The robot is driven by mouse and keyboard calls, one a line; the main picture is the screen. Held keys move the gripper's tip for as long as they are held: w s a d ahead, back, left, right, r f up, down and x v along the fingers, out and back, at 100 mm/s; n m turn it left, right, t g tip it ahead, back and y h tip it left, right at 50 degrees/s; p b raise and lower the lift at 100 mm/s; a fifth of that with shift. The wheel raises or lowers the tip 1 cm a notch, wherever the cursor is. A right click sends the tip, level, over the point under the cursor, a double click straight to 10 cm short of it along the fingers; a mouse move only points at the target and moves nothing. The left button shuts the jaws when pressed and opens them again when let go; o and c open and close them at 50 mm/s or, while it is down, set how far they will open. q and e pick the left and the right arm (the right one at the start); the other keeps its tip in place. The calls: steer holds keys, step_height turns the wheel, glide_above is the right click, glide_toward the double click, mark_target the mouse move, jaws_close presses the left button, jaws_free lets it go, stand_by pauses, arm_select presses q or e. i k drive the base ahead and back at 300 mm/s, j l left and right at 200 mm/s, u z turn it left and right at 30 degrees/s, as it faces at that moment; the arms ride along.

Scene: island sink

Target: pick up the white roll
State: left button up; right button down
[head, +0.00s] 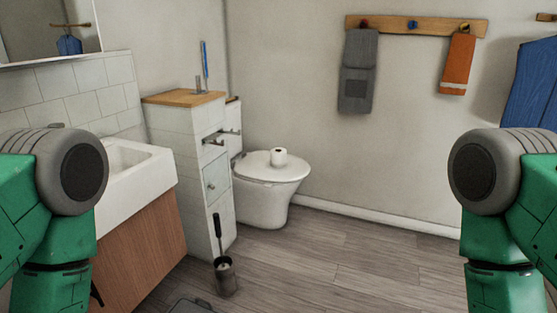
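The white roll (279,157) stands on the closed lid of the toilet (268,180), near the middle of the head view. It is small, with a dark core hole showing on its side. Nothing touches it but the lid. My two green and grey arms show at the left and right edges of the view, well in front of the roll. Neither of my grippers is in view, so their state is hidden.
A white cabinet (197,180) with a wooden top stands left of the toilet. A brush in a holder (224,275) is on the floor before it. A sink (134,178) is at left. Towels (358,70) hang on the back wall. The wooden floor (360,262) at right is clear.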

mark_target(277, 155)
steer(key=i+l+z, duration=0.1)
steer(key=i, duration=0.6)
steer(key=i+z, duration=0.15)
steer(key=i, duration=0.55)
steer(key=i+z, duration=0.1)
steer(key=i, duration=0.6)
steer(key=i+j+z, duration=0.15)
steer(key=i, duration=0.5)
steer(key=i+j+z, duration=0.1)
steer(key=i, duration=0.6)
steer(key=j, duration=0.1)
